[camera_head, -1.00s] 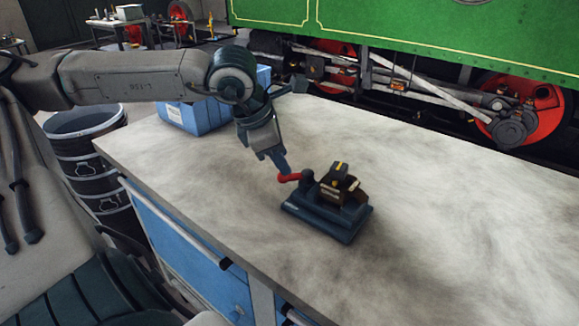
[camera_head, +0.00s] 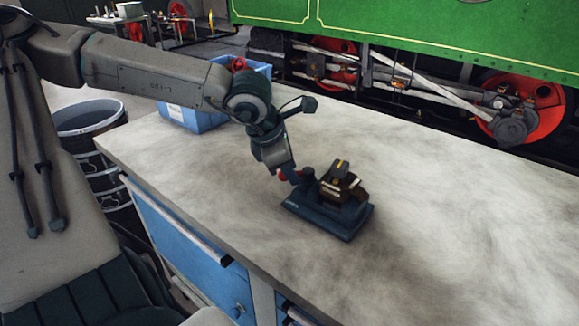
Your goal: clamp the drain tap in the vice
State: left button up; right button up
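The vice (camera_head: 325,215) is a dark blue-grey block on the workbench, with a red handle (camera_head: 282,174) at its left end. A dark brown and brass-coloured piece (camera_head: 341,183) with a yellow strip on top sits upright at the vice's jaws. It may be the drain tap, but it is too small to tell which parts are tap and which are jaw. My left gripper (camera_head: 291,178) points down at the red handle and hides part of it. Whether its fingers are closed on the handle cannot be seen. My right gripper is not in view.
The grey bench top (camera_head: 430,220) is clear around the vice. A blue box (camera_head: 200,118) with something red in it stands at the back left. Dark bins (camera_head: 92,130) stand left of the bench.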

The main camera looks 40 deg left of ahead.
pick_arm(q)
grip_shut()
